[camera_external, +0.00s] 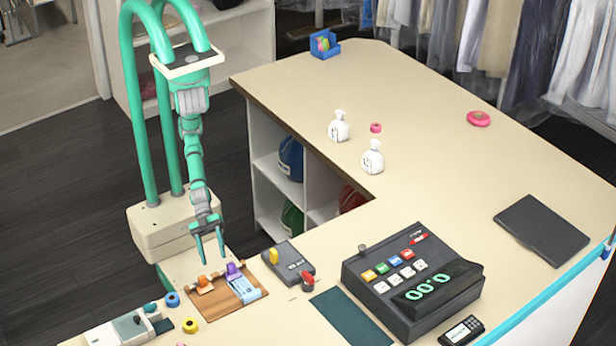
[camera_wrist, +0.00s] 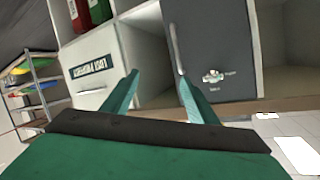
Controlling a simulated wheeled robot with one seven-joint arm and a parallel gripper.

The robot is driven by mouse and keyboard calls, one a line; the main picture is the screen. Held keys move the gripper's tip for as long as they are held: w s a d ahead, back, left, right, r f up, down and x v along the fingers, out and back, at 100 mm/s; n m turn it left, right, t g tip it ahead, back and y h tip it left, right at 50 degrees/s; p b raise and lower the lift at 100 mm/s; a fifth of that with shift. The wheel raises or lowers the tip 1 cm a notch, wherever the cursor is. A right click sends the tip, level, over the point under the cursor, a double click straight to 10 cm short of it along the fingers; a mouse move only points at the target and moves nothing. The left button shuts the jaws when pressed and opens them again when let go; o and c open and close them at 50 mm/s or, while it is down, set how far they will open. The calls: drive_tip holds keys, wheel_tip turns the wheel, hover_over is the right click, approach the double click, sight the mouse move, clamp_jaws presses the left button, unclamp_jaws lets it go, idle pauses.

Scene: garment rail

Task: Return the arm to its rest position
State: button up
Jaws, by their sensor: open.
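My arm hangs down from the green frame in the external view. My gripper (camera_external: 209,247) points downward with its two green fingers spread and nothing between them. It appears just above or beside the counter's near edge, close to a wooden board (camera_external: 238,293) with an orange and a purple item on it. In the wrist view my gripper (camera_wrist: 156,82) also shows both fingers apart and empty. Beyond them are a white shelf unit (camera_wrist: 140,38) and a dark grey door (camera_wrist: 208,50).
The L-shaped counter (camera_external: 440,140) carries a large cash register (camera_external: 412,280), a grey card device (camera_external: 288,263), two white tied bags (camera_external: 339,127), tape rolls (camera_external: 190,325) and a dark flat pad (camera_external: 541,230). Garments hang at the back right. Dark floor (camera_external: 60,190) is clear at left.

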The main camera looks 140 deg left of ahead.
drive_tip(key=s+a+r+n+t+y, duration=0.1)
drive_tip(key=s+a+r+n+y, duration=0.3)
drive_tip(key=s+a+r+n, duration=0.4)
drive_tip(key=s+a+r, duration=0.2)
drive_tip(key=s+a, duration=0.1)
drive_tip(key=s, duration=0.1)
drive_tip(key=shift+s+a+r+t+y, duration=0.2)
drive_tip(key=shift+a+r+t+y, duration=0.1)
drive_tip(key=shift+a+r+y, duration=0.1)
